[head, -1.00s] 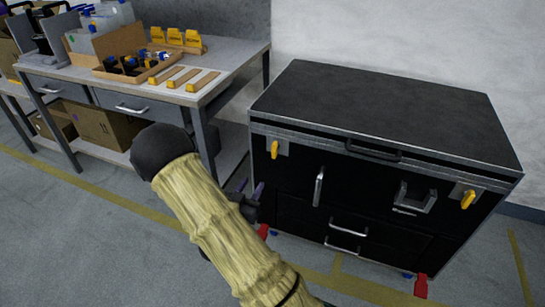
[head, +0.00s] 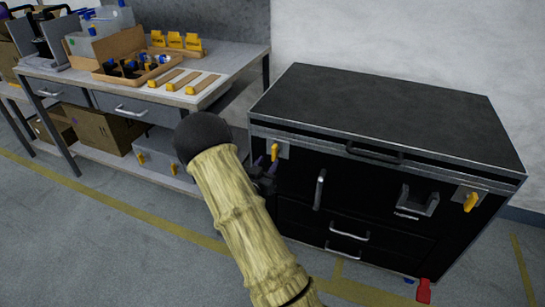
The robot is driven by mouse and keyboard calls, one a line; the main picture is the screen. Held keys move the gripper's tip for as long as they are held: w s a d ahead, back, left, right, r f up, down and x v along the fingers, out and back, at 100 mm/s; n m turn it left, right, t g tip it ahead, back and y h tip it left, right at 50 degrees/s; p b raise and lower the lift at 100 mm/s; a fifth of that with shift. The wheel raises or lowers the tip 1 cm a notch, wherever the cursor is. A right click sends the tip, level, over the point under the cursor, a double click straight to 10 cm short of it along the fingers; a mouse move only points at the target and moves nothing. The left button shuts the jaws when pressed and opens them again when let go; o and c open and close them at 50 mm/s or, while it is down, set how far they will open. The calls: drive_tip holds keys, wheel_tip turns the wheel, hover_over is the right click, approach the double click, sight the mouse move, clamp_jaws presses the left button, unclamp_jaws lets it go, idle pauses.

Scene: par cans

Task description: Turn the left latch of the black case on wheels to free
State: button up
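The black case on wheels (head: 390,115) stands against the wall on the right. Its left latch (head: 275,152) is a yellow lever on a metal plate at the upper left of the front, and it looks upright. The right latch (head: 470,202) is a like yellow lever, also near upright. My gripper (head: 266,164) is right at the left latch, just below and to its left in the picture. Its dark fingers look apart, with nothing seen held. My arm hides part of the gripper, and I cannot tell whether a finger touches the lever.
Silver handles (head: 348,235) stick out from the case front. A red caster part (head: 424,291) shows at its lower right. A grey workbench (head: 225,90) with a wooden tray (head: 128,70) stands at left. A grey box (head: 160,155) sits on its lower shelf. The floor in front is clear.

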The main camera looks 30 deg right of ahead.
sight(273, 154)
drive_tip(key=x, duration=0.5)
drive_tip(key=shift+w+d+b, duration=0.1)
drive_tip(key=shift+d+b, duration=0.05)
drive_tip(key=shift+b, duration=0.2)
clamp_jaws()
